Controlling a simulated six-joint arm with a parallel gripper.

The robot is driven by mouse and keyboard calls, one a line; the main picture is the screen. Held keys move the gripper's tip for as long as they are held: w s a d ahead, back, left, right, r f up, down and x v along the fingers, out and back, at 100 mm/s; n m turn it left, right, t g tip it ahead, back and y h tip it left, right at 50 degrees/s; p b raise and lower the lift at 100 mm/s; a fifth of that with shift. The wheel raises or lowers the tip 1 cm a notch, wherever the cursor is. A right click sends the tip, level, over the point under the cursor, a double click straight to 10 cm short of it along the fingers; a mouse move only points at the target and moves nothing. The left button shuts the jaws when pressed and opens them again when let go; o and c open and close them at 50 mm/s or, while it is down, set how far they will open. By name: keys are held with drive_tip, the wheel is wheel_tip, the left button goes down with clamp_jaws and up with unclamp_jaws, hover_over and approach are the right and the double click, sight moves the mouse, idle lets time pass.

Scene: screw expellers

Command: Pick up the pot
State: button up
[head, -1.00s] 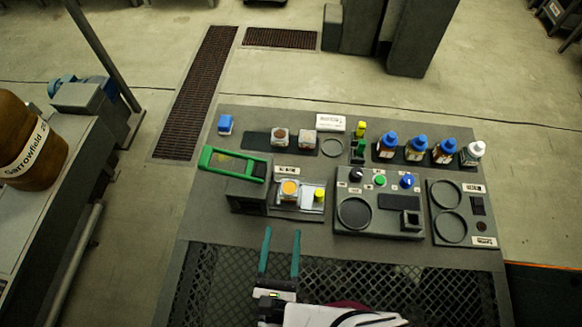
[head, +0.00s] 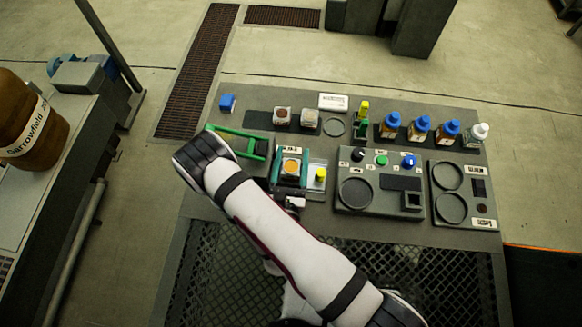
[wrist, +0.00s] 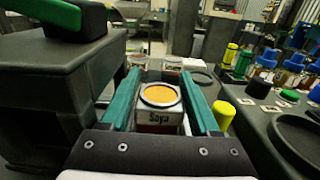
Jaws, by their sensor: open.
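The pot (head: 291,167) is a small clear cup with orange contents and a white label; in the wrist view the pot (wrist: 160,115) reads "Soya". It stands upright on a light plate (head: 317,187) beside the green-handled unit. My gripper (head: 291,156) is open, with its two teal fingers on either side of the pot. In the wrist view my gripper (wrist: 162,80) straddles it, one finger left and one right, with small gaps showing. The pot's lower part is hidden behind the gripper body.
A yellow-capped piece (head: 320,174) stands close right of the pot. The green handle (head: 240,135) is close on the left. Two more pots (head: 282,116) (head: 310,118) stand behind. A control box (head: 380,205) is to the right, with several blue-capped bottles (head: 420,128) beyond.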

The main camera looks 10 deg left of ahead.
drive_tip(key=shift+w, duration=0.55)
clamp_jaws()
wheel_tip(320, 180, up, 10)
drive_tip(key=w+d+r+n+y, duration=0.2)
drive_tip(key=w+d+r+y, duration=0.15)
drive_tip(key=w+r, duration=0.85)
drive_tip(key=s+d+r+y, duration=0.1)
drive_tip(key=s+d+r, duration=0.2)
drive_tip(key=d+r, duration=0.2)
drive_tip(key=s+d+r+n, duration=0.1)
drive_tip(key=s+d+r, duration=0.2)
drive_tip(key=d+r, duration=0.3)
wheel_tip(320, 180, up, 5)
drive_tip(key=shift+s+f+g+y, duration=0.2)
drive_tip(key=shift+g+y, duration=0.15)
drive_tip(key=shift+g, duration=0.05)
